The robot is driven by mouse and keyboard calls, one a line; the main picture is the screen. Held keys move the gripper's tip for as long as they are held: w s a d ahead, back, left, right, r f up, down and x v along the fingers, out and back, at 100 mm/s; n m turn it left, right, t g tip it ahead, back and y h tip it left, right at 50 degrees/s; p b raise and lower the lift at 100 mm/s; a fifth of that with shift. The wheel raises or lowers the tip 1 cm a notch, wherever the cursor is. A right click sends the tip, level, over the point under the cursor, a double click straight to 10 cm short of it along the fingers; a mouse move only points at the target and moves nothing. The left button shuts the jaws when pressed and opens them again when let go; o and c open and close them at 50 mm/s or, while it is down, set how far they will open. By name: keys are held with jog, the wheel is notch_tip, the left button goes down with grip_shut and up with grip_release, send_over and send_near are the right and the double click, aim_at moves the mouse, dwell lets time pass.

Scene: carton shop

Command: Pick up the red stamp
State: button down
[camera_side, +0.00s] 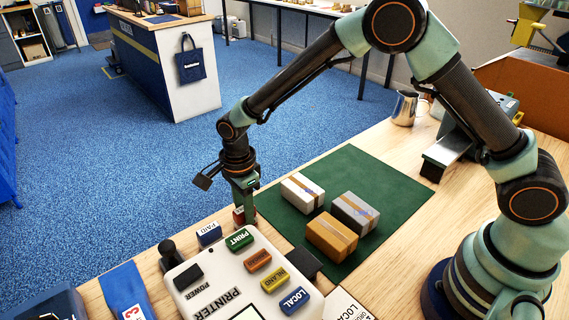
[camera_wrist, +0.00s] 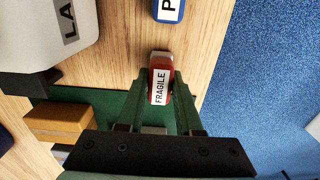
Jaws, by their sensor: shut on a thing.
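The red stamp (camera_wrist: 161,66) has a white label reading FRAGILE and sits between the green fingers of my gripper (camera_wrist: 160,92) in the wrist view. My gripper is shut on it. In the side view the red stamp (camera_side: 238,217) shows partly below the fingertips of my gripper (camera_side: 244,201), near the table's far edge and left of the green mat. The fingers hide part of it. I cannot tell whether it touches the table.
A blue PAID stamp (camera_side: 209,233) stands close by on the left. A white label printer (camera_side: 222,277) with coloured buttons lies in front. A green mat (camera_side: 350,170) holds white, grey and tan cartons (camera_side: 332,237). A metal jug (camera_side: 405,108) stands farther back.

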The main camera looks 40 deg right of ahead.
notch_tip(320, 180, up, 20)
dwell(0.6)
jog(key=c, duration=1.3)
grip_release()
grip_shut()
jog(key=d+f, duration=0.4)
jog(key=d, duration=0.4)
jog(key=d+f, duration=0.4)
jog(key=d, duration=0.3)
jog(key=shift+d+f, duration=0.1)
jog(key=shift+f, duration=3.05)
